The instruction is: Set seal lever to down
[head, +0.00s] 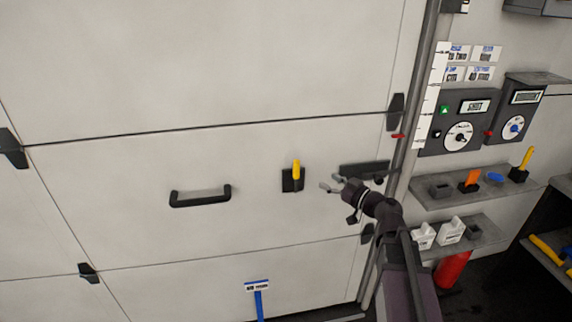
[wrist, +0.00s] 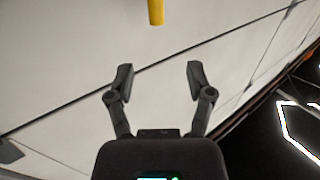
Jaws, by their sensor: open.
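A yellow lever (head: 296,170), which looks like the seal lever, stands upright on a small black plate (head: 287,186) on the large pale panelled door. Its handle points up. In the wrist view a yellow handle end (wrist: 156,11) shows at the top edge, beyond the fingertips; the rest is out of frame. My gripper (head: 329,182) is just right of the lever in the head view, apart from it. In the wrist view my gripper (wrist: 160,68) has its two fingers spread with nothing between them.
A black door handle (head: 201,197) is left of the lever. A dark bar (head: 364,169) is behind my wrist. At right are dials (head: 459,137), shelves (head: 467,187) with small tools, and a red cylinder (head: 453,268). A blue-handled tool (head: 258,290) stands below.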

